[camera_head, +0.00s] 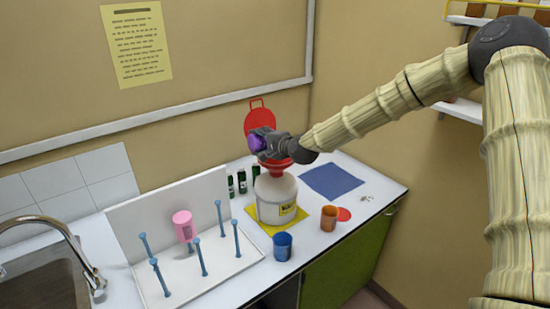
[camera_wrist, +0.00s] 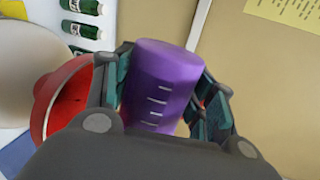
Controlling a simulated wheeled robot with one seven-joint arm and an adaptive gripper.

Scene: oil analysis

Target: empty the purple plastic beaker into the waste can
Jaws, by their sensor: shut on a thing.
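The purple plastic beaker (camera_head: 257,142) is held in my gripper (camera_head: 264,144), above and slightly left of the red funnel (camera_head: 274,167). In the wrist view the purple beaker (camera_wrist: 162,88) is clasped between the two fingers, its white graduation marks showing. I cannot see into it or tell its contents. The funnel (camera_wrist: 65,95) and the can's white body (camera_wrist: 22,55) show at the left of the wrist view. The beaker looks apart from the funnel.
A red lid (camera_head: 257,108) stands up behind the funnel. Green bottles (camera_head: 242,182) stand close behind the can. A blue beaker (camera_head: 283,246) and an orange beaker (camera_head: 328,218) stand in front. A pegged drying rack (camera_head: 215,258) holds a pink beaker (camera_head: 183,226); a sink (camera_head: 45,280) is left.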

